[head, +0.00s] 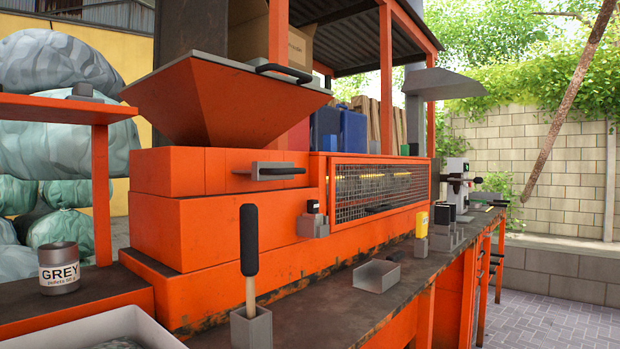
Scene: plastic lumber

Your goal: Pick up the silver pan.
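A small shallow grey metal pan (377,276), which looks like the silver pan, lies on the dark bench top (335,305) at the right of centre. It sits near the bench's front edge, in front of the orange machine. Nothing touches it from above. Neither of my grippers shows in the head view.
A black-handled tool (249,245) stands upright in a grey holder (251,327) left of the pan. The orange machine (225,230) blocks the back.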

